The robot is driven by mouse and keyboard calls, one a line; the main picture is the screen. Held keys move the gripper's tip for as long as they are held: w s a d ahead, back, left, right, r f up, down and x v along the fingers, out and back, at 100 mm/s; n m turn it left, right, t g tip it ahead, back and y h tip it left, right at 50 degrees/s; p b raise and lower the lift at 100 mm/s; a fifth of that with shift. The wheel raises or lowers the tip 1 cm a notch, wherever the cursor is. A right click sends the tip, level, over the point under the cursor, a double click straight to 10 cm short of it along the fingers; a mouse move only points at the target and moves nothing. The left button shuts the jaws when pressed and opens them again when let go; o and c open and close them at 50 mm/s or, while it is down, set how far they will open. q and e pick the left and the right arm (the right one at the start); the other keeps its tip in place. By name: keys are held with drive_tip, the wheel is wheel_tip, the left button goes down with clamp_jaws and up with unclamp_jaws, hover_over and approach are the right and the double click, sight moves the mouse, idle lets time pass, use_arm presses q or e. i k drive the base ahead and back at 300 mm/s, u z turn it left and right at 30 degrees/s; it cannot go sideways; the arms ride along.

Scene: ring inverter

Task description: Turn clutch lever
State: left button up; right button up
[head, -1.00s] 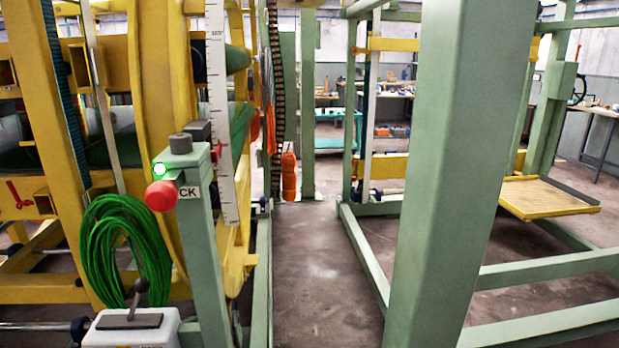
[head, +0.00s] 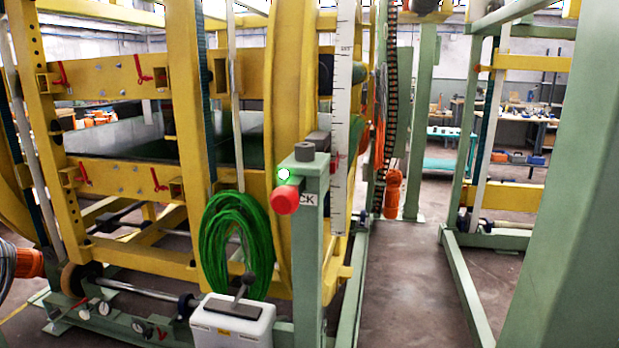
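A lever with a dark knob (head: 249,279) stands on a dark plate on top of a white box (head: 232,324) at the bottom centre of the head view. It is likely the clutch lever, though no readable label confirms this. The lever leans slightly to the right. Neither of my grippers is in view.
A green post (head: 309,235) with a red button (head: 285,199) and a lit green lamp stands right of the box. A coil of green cable (head: 238,243) hangs behind it. A yellow frame (head: 120,180) fills the left. A wide green column (head: 567,200) blocks the right. Floor (head: 405,290) between is clear.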

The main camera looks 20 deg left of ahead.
sight(249, 279)
drive_tip(key=k, duration=0.5)
drive_tip(key=u, duration=1.8)
drive_tip(key=i, duration=1.25)
drive_tip(key=z, duration=0.9)
